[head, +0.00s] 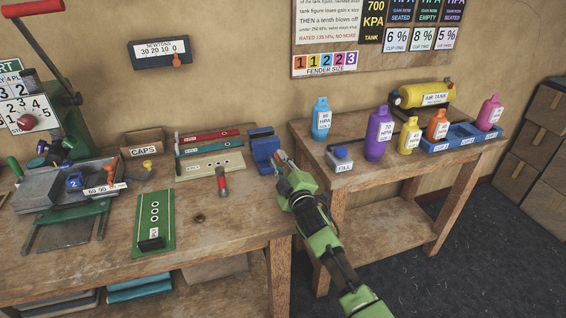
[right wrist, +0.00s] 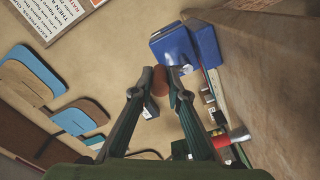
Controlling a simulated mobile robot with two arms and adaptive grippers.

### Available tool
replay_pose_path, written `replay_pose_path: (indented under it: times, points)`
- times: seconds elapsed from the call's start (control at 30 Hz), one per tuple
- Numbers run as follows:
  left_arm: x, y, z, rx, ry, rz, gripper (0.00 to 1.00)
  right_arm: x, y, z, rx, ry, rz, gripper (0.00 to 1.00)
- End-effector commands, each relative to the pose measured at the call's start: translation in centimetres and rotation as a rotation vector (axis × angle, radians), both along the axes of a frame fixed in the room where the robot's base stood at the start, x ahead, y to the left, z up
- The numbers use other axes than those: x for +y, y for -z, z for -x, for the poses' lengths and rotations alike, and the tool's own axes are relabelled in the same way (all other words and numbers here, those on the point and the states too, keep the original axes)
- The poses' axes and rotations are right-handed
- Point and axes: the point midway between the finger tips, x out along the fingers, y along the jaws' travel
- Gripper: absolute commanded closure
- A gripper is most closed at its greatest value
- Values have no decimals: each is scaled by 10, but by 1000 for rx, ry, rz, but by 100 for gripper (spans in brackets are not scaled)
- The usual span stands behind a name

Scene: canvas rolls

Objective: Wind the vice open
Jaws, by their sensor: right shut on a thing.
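The blue vice (head: 266,148) stands at the right end of the workbench; it also shows in the right wrist view (right wrist: 174,46). My right gripper (head: 281,160) is at its right side, near the bench edge. In the right wrist view my right gripper (right wrist: 160,80) has its two fingers closed around a small reddish-brown handle (right wrist: 160,84) in front of the vice. The fingers hide part of the handle, and its join to the vice is hard to make out. My left gripper is not in view.
A green board (head: 154,222) lies further left. A second table (head: 340,178) to the right holds coloured bottles and a yellow air tank (head: 428,95). A gap separates the tables.

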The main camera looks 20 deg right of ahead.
Motion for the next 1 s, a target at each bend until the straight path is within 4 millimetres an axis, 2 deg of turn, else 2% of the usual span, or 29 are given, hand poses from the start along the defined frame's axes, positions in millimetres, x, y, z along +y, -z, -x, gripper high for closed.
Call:
replay_pose_path:
  times: [0.4,0.9,0.93,1.0]
  points:
    - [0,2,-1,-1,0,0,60,7,-1,0,-4,-2,163,100]
    - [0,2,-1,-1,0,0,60,8,-1,0,-5,-2,177,100]
    - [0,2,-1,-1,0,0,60,8,-1,0,-5,-2,176,80]
    - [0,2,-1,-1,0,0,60,8,-1,0,-5,-2,176,78]
